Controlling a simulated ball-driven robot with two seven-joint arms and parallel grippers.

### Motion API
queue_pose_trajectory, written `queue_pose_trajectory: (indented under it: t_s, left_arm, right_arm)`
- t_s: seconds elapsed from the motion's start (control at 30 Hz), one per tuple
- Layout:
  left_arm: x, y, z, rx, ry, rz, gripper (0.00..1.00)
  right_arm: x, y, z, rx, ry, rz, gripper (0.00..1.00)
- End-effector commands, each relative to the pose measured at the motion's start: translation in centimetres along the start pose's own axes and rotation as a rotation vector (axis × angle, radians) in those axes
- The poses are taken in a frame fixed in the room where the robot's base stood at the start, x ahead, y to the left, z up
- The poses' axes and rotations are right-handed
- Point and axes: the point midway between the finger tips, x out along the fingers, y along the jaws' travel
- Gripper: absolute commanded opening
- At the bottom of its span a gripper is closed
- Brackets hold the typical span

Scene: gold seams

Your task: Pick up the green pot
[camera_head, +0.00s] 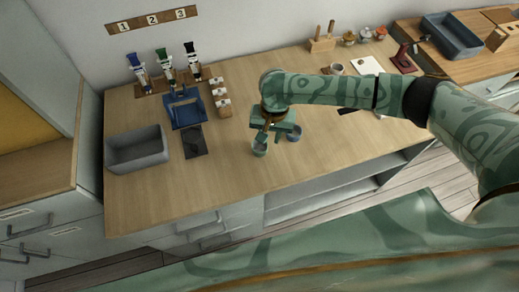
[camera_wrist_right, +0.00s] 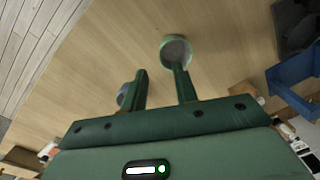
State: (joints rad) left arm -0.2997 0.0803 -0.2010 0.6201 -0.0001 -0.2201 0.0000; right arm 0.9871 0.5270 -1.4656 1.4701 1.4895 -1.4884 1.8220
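The green pot (camera_head: 259,149) is a small round cup near the front middle of the wooden counter. In the right wrist view the green pot (camera_wrist_right: 176,50) lies just beyond the tip of one finger, which overlaps its rim. A blue-grey pot (camera_head: 295,135) stands to its right; in the wrist view this pot (camera_wrist_right: 122,95) is partly hidden by the other finger. My right gripper (camera_head: 273,137) is above the counter, fingers apart, with bare wood between them (camera_wrist_right: 159,72). Whether a finger touches the green pot is unclear. My left gripper is not in view.
A grey bin (camera_head: 136,149), a dark mat (camera_head: 194,142) and a blue stand (camera_head: 186,109) are on the left of the counter (camera_head: 228,172). Small white-topped blocks (camera_head: 220,98) stand behind.

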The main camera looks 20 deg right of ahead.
Motion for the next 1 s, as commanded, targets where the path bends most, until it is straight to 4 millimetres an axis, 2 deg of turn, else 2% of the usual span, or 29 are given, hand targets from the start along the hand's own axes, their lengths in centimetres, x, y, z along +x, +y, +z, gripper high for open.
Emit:
queue_pose_trajectory:
  t_s: [0.13,0.3,0.4,0.6,0.63,0.73,1.0]
  left_arm:
    - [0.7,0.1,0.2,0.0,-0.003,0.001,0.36]
    - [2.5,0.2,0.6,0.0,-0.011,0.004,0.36]
    - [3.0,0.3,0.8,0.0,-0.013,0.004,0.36]
    - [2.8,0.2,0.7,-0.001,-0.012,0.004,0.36]
    - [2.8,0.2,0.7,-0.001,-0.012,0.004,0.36]
    - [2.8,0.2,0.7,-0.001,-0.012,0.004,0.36]
    - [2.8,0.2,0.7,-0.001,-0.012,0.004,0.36]
  right_arm:
    - [1.2,-0.1,0.0,-0.002,0.0,0.0,0.29]
    - [4.3,-0.1,0.0,0.0,-0.002,0.001,0.29]
    - [5.4,-0.1,0.0,-0.001,-0.001,0.001,0.29]
    - [5.2,-0.1,-0.1,-0.002,0.001,-0.001,0.29]
    - [5.2,-0.1,-0.1,-0.002,0.001,-0.001,0.26]
    - [5.2,-0.1,-0.1,-0.001,0.001,-0.001,0.0]
    - [5.2,-0.1,-0.1,-0.001,0.001,0.0,0.0]
